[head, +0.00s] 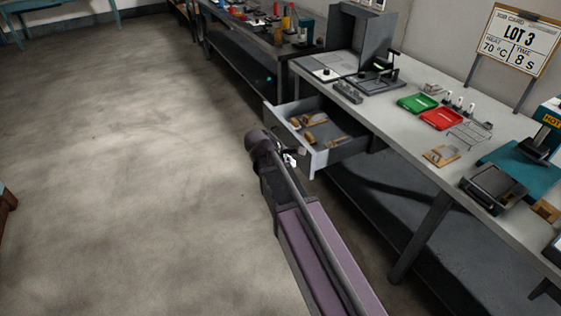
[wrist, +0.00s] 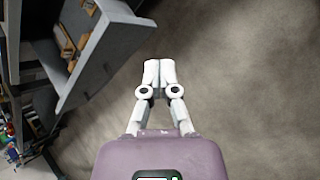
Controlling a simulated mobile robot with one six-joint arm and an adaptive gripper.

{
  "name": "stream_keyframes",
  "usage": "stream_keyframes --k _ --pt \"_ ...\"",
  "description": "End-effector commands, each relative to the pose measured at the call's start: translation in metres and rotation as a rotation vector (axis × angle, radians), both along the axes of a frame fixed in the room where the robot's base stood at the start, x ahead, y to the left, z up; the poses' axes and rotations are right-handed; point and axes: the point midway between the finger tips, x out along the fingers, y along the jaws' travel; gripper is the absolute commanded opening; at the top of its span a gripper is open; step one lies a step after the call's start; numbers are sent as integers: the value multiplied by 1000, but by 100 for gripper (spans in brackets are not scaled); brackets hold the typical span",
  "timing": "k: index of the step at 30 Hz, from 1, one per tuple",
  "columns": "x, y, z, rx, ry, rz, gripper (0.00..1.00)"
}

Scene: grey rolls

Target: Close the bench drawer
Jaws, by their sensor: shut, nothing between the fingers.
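The bench drawer (head: 338,151) is grey and stands pulled out from under the bench top, with several wooden-handled tools lying in it. In the wrist view the drawer's front panel (wrist: 107,50) shows at the upper left. My gripper (head: 290,159) is beside the drawer's front in the head view, partly hidden by my own arm. In the wrist view my gripper (wrist: 159,66) has its white fingertips together with nothing between them. The fingertips are to the right of the front panel, over bare floor, with a gap in that picture. I cannot tell whether any part touches the drawer.
The bench top (head: 405,129) carries a green tray (head: 417,103), a red tray (head: 441,119), a wire rack (head: 469,135) and a teal press (head: 520,165). A bench leg (head: 421,237) and a low shelf are below. The floor (head: 130,170) to the left is clear.

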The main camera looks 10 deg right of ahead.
Motion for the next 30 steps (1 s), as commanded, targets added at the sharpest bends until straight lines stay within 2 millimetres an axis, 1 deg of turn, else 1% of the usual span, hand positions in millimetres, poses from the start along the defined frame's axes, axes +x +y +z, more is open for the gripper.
stream_keyframes --k 1,8,15,21,24,30 --pt "12 6 -18 -42 13 48 0" --pt "48 25 -42 -254 90 255 0" --pt "83 53 -64 -490 187 448 0" --pt "109 80 -78 -681 274 579 0" --pt "117 91 -82 -756 312 625 0" --pt "126 104 -83 -842 355 671 0"
